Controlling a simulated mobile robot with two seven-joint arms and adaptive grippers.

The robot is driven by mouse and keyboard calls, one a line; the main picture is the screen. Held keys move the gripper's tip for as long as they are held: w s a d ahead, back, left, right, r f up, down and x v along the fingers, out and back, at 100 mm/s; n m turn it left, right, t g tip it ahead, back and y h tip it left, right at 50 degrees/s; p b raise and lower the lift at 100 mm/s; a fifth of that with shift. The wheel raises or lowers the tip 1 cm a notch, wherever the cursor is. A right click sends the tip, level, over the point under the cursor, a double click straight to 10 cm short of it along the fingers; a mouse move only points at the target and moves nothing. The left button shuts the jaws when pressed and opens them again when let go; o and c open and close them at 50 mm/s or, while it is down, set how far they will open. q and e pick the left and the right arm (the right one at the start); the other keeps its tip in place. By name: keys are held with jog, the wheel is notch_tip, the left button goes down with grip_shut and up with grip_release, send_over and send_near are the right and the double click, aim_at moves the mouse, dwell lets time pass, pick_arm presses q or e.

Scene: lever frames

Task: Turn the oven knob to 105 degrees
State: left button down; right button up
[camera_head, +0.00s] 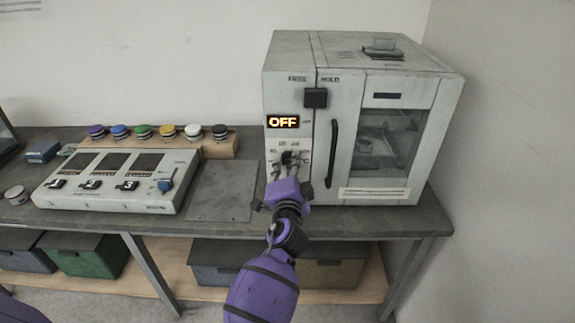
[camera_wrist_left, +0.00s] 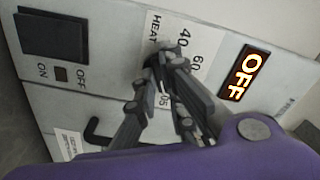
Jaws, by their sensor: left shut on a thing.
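The oven (camera_head: 300,60) is a pale box at the back right of the bench, with a glass door. Its small dark knob (camera_head: 290,157) is on the narrow left front panel, below a lit display reading OFF (camera_head: 283,122). My left gripper (camera_head: 286,168) is at the knob, its fingers closed on it. In the left wrist view the fingers (camera_wrist_left: 163,62) meet over the dial label (camera_wrist_left: 190,45), where HEAT, 40, 60 and part of 105 show. The fingers hide most of the knob, and its pointer cannot be read. My right gripper is not in view.
A black rocker switch marked ON and OFF (camera_wrist_left: 52,36) is beside the dial in the left wrist view. The dark door handle (camera_head: 332,153) stands just right of the gripper. A control box (camera_head: 110,180) and several coloured buttons (camera_head: 144,131) are to the left.

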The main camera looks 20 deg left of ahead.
pick_arm(q)
jog(key=shift+s+d+f+m, duration=0.1)
jog(key=shift+d+f+m, duration=0.1)
jog(key=shift+f, duration=0.25)
jog(key=shift+s+d+f+m, duration=0.1)
jog(key=shift+f+m, duration=0.1)
jog(key=shift+f, duration=0.25)
jog(key=c, duration=1.6)
grip_release()
jog(key=shift+w, duration=0.15)
jog(key=shift+o, duration=0.3)
jog(key=shift+r, duration=0.35)
jog(key=shift+a, duration=0.1)
jog(key=v, duration=0.7)
jog(key=shift+s, duration=0.25)
